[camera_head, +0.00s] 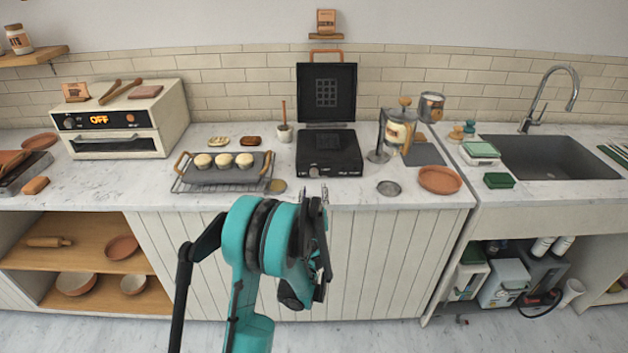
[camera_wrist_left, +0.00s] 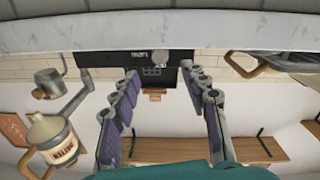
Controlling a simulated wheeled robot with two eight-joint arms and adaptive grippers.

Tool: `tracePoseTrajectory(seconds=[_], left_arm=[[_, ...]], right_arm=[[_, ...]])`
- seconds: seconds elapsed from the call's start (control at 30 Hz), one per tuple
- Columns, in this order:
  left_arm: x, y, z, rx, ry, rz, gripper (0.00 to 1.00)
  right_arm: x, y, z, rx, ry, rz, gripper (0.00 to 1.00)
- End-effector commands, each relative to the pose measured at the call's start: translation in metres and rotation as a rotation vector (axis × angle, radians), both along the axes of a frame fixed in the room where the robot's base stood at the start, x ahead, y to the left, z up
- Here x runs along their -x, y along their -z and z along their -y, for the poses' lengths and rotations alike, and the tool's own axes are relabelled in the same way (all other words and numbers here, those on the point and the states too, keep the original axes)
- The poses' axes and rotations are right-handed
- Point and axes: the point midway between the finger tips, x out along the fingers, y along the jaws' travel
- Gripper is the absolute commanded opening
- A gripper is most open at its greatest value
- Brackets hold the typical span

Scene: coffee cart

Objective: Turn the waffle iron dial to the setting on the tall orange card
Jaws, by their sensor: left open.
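The black waffle iron (camera_head: 330,152) stands on the counter with its lid (camera_head: 327,92) raised. Its small round dial (camera_head: 314,172) is on the front face; its pointer and marks are too small to read. A tall orange card (camera_head: 326,20) stands on a small wall shelf above the iron; its text cannot be read. My left gripper (camera_head: 314,195) is open and empty at the counter's front edge, just before the dial. In the left wrist view the fingers (camera_wrist_left: 159,72) are apart, with the iron's front (camera_wrist_left: 150,57) between and beyond them. My right gripper is not in view.
On the right are a dispenser (camera_head: 398,132), a metal lid (camera_head: 389,188) and a terracotta plate (camera_head: 440,180). A second orange card (camera_head: 76,92) stands on the oven (camera_head: 125,118).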

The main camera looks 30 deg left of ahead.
Motion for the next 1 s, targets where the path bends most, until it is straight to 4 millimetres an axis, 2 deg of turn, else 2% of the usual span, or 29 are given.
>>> tracePoseTrajectory(seconds=[0.4,0.77,0.83,0.93,0.97,1.0], left_arm=[[-0.054,0.001,-0.031,0.000,-0.002,0.000,0.45],[-0.061,0.000,-0.035,0.000,-0.002,0.000,0.45],[-0.061,0.000,-0.035,0.000,-0.002,0.000,0.32],[-0.061,0.000,-0.035,0.000,-0.002,0.000,0.06],[-0.061,0.000,-0.035,0.000,-0.002,0.000,0.00],[-0.061,0.000,-0.035,0.000,-0.002,0.000,0.00]], right_arm=[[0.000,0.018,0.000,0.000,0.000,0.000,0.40],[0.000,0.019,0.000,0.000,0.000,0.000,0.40],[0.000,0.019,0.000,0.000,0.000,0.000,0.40],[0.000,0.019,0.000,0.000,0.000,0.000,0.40],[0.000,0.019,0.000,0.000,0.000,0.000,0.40],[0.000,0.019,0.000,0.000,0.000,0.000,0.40]])
